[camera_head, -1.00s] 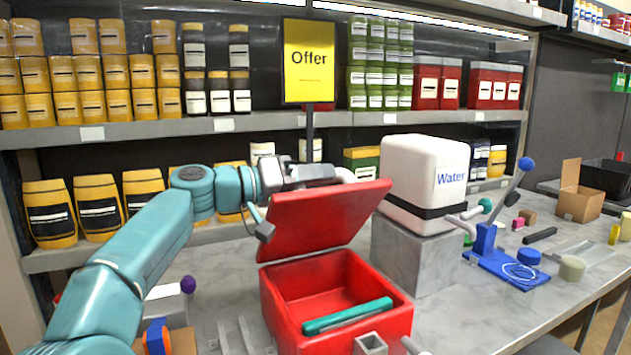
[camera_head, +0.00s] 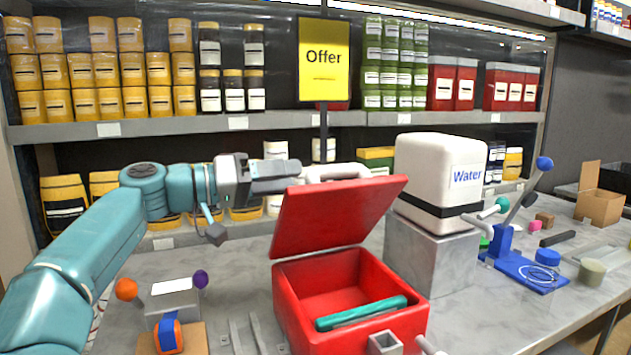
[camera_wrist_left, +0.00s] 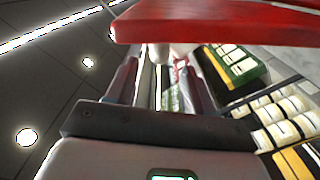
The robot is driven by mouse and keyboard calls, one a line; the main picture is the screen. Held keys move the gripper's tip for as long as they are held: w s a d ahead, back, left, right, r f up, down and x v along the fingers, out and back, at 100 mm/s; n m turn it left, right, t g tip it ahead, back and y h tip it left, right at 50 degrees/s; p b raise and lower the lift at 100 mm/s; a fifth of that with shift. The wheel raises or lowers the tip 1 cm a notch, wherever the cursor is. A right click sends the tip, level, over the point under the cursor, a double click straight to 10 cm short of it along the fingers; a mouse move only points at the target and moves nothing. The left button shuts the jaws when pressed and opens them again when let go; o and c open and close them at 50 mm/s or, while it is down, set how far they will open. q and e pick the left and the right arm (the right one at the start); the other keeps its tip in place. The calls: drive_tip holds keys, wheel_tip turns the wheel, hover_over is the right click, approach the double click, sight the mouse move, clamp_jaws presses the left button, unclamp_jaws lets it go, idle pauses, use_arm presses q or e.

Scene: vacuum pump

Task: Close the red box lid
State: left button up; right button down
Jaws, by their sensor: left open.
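The red box (camera_head: 292,307) stands on the grey table with its top open. Its red lid (camera_head: 335,217) is raised and leans back from the box's rear edge. A teal bar (camera_head: 361,313) lies inside the box. My left gripper (camera_head: 290,177) is at the upper left edge of the lid, at about the height of its top edge. Its jaws are open in the left wrist view (camera_wrist_left: 157,68), and the red lid (camera_wrist_left: 215,22) crosses the top of that view close to the fingers. I cannot tell whether they touch. My right gripper is out of view.
A white water container (camera_head: 425,165) stands on a grey block (camera_head: 437,265) right of the lid. A blue stand (camera_head: 520,265) is farther right. A small grey box with orange and purple knobs (camera_head: 172,297) is at lower left. Stocked shelves (camera_head: 345,118) rise behind.

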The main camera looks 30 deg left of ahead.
use_arm(q)
drive_tip(key=v, duration=0.7)
drive_tip(key=shift+a, duration=0.2)
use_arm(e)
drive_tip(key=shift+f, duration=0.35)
use_arm(q)
drive_tip(key=shift+s, duration=0.1)
